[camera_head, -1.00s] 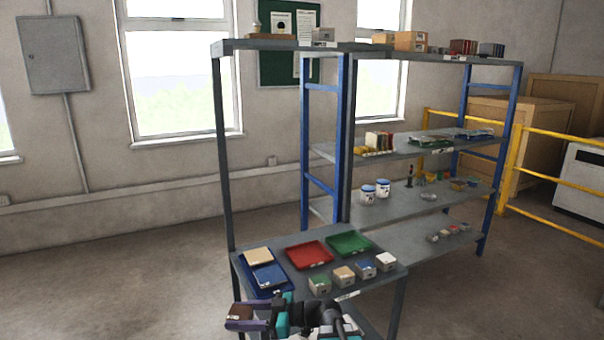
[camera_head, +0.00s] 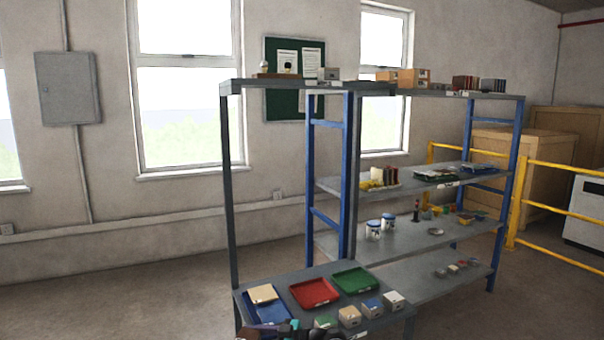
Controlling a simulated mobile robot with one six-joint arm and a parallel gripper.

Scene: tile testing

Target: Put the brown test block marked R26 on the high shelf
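My gripper (camera_head: 252,333) is only partly in view at the bottom edge, in front of the lower bench. The brown test block (camera_head: 243,338) is at its left end, almost wholly cut off by the frame. Its R26 mark cannot be read. A second ago the block showed between the fingers, held clear of the bench. The high shelf (camera_head: 290,87) is the grey board on top of the frame, well above my gripper. A small grey box (camera_head: 331,74) and a brown-based item (camera_head: 275,75) stand on it, with bare board at its left end.
The lower bench (camera_head: 285,284) bears a blue tray (camera_head: 268,312), a red tray (camera_head: 314,293), a green tray (camera_head: 353,280) and several small boxes. Blue-posted racking (camera_head: 475,175) with loaded shelves stands behind at right. Yellow rails (camera_head: 560,205) are further right.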

